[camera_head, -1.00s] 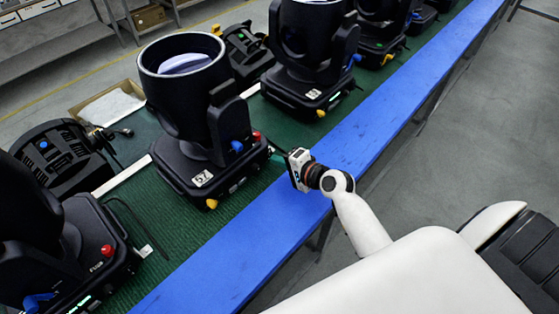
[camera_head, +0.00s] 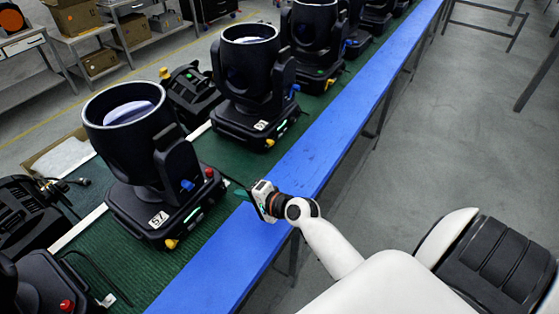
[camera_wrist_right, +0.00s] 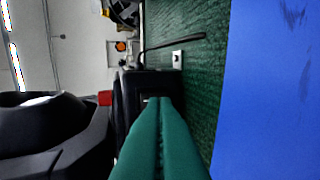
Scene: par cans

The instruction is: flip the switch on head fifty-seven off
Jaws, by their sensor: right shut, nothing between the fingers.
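Head fifty-seven (camera_head: 155,190) is a black moving-head light with a wide round lens barrel, standing upright on the green belt. Its white label (camera_head: 158,220) reads 57. A red knob (camera_head: 209,172), a blue knob (camera_head: 187,185), a yellow knob (camera_head: 171,243) and a green-lit strip (camera_head: 193,215) show on it. My right gripper (camera_head: 241,194) is shut and empty, its green fingers pointing at the head's right side, slightly apart from it. In the right wrist view, the shut fingers (camera_wrist_right: 158,101) cover part of a dark base (camera_wrist_right: 150,82); I cannot make out the switch or its position.
More black heads stand along the belt, one (camera_head: 255,90) just behind. Another unit (camera_head: 50,285) is at the lower left, with a loose cable. A blue rail (camera_head: 300,165) edges the belt under my right gripper.

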